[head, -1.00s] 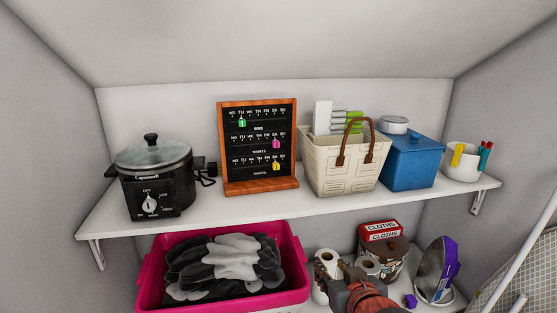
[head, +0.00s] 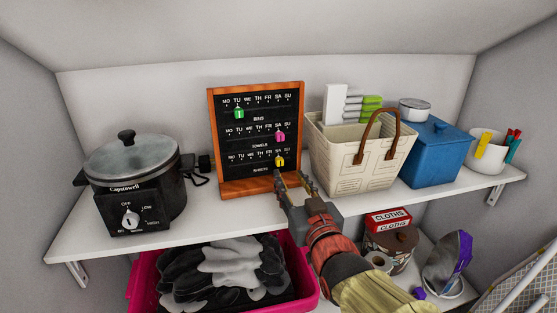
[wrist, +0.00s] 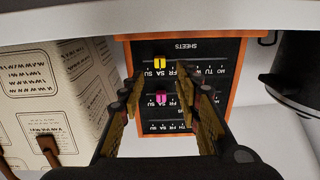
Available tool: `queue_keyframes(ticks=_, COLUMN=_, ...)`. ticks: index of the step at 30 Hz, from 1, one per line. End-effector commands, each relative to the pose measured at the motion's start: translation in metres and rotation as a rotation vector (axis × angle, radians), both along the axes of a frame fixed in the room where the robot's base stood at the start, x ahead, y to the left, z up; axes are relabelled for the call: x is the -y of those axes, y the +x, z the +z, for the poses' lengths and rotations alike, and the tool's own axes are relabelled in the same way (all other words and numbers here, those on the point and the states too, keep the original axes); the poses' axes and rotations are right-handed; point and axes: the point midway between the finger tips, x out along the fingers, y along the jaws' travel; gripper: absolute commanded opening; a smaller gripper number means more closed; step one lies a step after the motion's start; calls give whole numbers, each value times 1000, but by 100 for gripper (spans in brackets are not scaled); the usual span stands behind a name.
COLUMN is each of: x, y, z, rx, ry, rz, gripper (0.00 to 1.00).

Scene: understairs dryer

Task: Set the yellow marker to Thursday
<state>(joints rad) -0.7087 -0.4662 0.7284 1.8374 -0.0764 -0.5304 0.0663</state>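The wooden-framed black day board (head: 256,184) stands on the upper shelf with three rows of days. The yellow marker (head: 280,160) hangs on the bottom row, above the word SHEETS, at SA. Thursday in that row lies to its left. My gripper (head: 293,178) is in front of the board's lower right, its fingers apart and empty, just below and right of the yellow marker. In the wrist view the board is upside down; the yellow marker (wrist: 160,62) shows beyond the open fingers (wrist: 158,85), apart from them.
The pink marker (head: 280,136) is at SA in the middle row and the green marker (head: 239,113) at TU in the top row. A cream basket (head: 350,160) stands close right of the board. A slow cooker (head: 130,190) is at left. The shelf edge lies under my arm.

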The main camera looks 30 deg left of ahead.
Motion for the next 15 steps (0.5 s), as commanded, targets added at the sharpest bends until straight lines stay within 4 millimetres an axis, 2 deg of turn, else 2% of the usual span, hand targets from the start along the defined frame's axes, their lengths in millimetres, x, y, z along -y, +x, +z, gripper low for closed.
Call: queue_keyframes(ticks=15, x=-43, y=47, z=1, rx=0, ry=-1, rz=0, gripper=33)
